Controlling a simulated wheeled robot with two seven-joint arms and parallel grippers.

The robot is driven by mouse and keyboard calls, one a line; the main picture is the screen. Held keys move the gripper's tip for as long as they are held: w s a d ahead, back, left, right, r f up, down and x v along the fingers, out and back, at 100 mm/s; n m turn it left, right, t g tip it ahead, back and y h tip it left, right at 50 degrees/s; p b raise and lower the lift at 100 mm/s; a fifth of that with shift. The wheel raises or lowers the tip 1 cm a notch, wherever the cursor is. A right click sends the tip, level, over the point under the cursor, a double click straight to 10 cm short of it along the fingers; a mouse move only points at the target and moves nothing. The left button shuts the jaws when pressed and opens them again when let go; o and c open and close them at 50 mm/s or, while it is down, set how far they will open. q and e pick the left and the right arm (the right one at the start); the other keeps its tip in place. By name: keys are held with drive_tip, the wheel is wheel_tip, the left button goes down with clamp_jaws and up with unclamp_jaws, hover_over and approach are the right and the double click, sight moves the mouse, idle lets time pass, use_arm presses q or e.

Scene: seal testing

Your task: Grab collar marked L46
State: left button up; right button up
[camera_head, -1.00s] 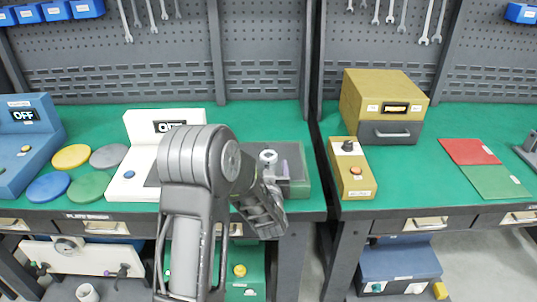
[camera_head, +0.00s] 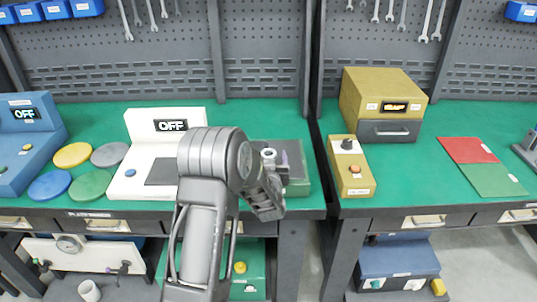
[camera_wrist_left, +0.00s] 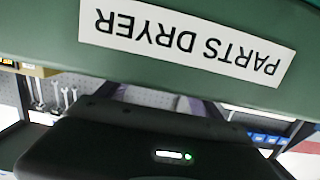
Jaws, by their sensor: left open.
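A small pale grey ring-shaped piece (camera_head: 268,154) shows just above my left gripper, by the green box at the left bench's right end. It may be a collar, but no L46 marking is legible. My left gripper (camera_head: 266,207) is open, in front of the green box (camera_head: 298,185), with its fingertips hard to make out. In the left wrist view, a green surface labelled PARTS DRYER (camera_wrist_left: 185,38) fills the top, upside down. No collar shows there. My right gripper is not in view.
A white device reading OFF (camera_head: 150,130) and several coloured discs (camera_head: 72,155) stand left of my arm. Across the gap between benches are a yellow control box (camera_head: 352,172) and a yellow-and-grey cabinet (camera_head: 385,100). Green bench surface is clear behind the green box.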

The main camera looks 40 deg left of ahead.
use_arm(q)
drive_tip(key=x, duration=0.2)
drive_tip(key=shift+w+a, duration=0.15)
drive_tip(key=shift+w, duration=0.05)
drive_tip(key=shift+c, duration=0.3)
clamp_jaws()
idle(0.8)
